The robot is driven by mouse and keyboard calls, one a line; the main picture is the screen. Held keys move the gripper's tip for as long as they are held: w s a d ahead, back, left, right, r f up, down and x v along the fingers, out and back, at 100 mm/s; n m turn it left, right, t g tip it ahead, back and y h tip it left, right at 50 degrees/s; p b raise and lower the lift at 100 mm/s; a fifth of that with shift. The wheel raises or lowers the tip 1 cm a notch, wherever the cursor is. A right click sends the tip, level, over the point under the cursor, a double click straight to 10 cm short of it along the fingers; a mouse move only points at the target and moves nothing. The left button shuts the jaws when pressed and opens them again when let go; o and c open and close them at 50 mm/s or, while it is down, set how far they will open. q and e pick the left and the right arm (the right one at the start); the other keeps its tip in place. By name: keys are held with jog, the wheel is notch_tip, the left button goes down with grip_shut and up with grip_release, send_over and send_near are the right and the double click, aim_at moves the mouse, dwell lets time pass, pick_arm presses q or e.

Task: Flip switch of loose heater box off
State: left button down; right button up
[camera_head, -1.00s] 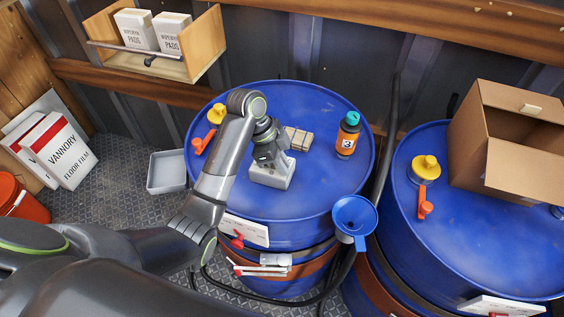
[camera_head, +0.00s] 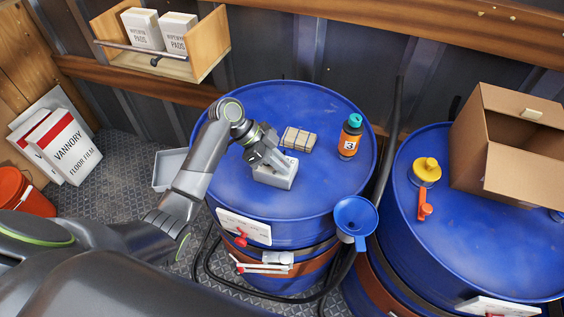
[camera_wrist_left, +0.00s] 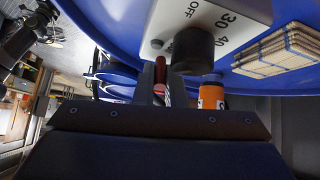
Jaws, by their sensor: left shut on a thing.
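The loose heater box (camera_head: 272,179) is a small light-grey box on top of the left blue drum. In the left wrist view its pale face (camera_wrist_left: 215,17) shows "OFF", "30" and "40" beside a dark round knob (camera_wrist_left: 193,48). A small dark round part (camera_wrist_left: 156,44) sits near "OFF". My left gripper (camera_head: 281,162) reaches in from the left, tilted, with its fingers at the box. It is shut on a part of the box, seemingly the dark knob; the fingers hide the exact contact. My right gripper is out of view.
The drum top (camera_head: 312,195) also bears a tied tan bundle (camera_head: 298,140) and an orange bottle (camera_head: 350,137) with a teal cap. A blue funnel (camera_head: 355,215) hangs at its front right rim. A second drum (camera_head: 470,235) with an open carton (camera_head: 515,140) stands at right.

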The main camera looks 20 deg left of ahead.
pick_arm(q)
jog(key=c, duration=1.5)
grip_release()
jog(key=shift+b+v, duration=1.55)
jog(key=shift+v, duration=7.1)
